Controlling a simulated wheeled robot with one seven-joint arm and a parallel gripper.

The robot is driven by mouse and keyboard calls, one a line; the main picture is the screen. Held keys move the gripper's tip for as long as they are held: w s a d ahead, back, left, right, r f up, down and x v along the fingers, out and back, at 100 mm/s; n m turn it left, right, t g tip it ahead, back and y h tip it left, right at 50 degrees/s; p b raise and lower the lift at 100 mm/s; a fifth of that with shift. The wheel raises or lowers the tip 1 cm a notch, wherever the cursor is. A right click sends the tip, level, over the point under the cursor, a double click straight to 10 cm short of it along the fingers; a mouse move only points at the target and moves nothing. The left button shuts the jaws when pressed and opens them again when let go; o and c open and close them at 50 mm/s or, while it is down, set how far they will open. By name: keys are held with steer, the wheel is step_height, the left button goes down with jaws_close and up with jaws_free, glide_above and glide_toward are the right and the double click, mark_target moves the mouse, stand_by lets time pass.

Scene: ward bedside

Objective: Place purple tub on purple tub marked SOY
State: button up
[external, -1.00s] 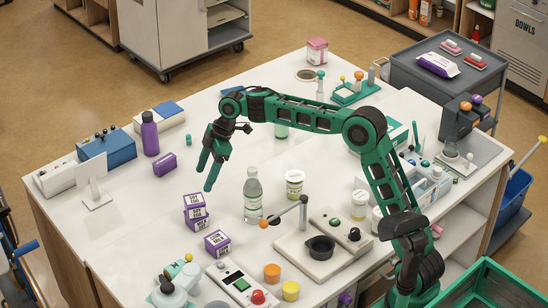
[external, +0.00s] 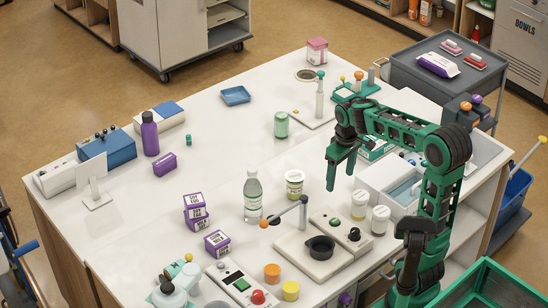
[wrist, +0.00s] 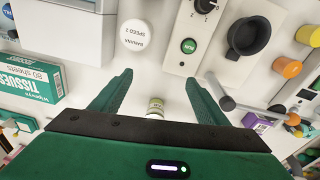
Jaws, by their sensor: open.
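Purple tubs with white labels stand in a small stack (external: 196,212) left of the clear bottle in the external view. Another labelled purple tub (external: 217,243) sits apart, just in front and to the right of the stack. A plain-looking purple tub (external: 165,163) lies farther back to the left. I cannot read which label says SOY. My gripper (external: 341,177) is open and empty above the table, well to the right of all these tubs. In the wrist view, a purple tub (wrist: 258,122) shows partly at the right, outside the open fingers (wrist: 162,80).
A clear bottle (external: 253,197) and a small jar (external: 294,184) stand between my gripper and the stack. A hotplate with a dark pot (external: 320,247) and orange and yellow cups are in front. A tissue box (wrist: 30,85) shows in the wrist view. The table's back middle is mostly clear.

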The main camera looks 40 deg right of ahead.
steer(key=s+d+f+m, duration=0.2)
steer(key=s, duration=0.6)
steer(key=s+d+f+m, duration=0.2)
steer(key=s+f+m, duration=0.1)
steer(key=s, duration=0.5)
steer(key=s+d+f+m+g, duration=0.1)
steer(key=s+d+f+m, duration=0.1)
steer(key=s, duration=0.6)
steer(key=shift+s+d+f+m+y, duration=0.2)
steer(key=shift+f+m+y, duration=0.1)
steer(key=shift+f+m, duration=0.15)
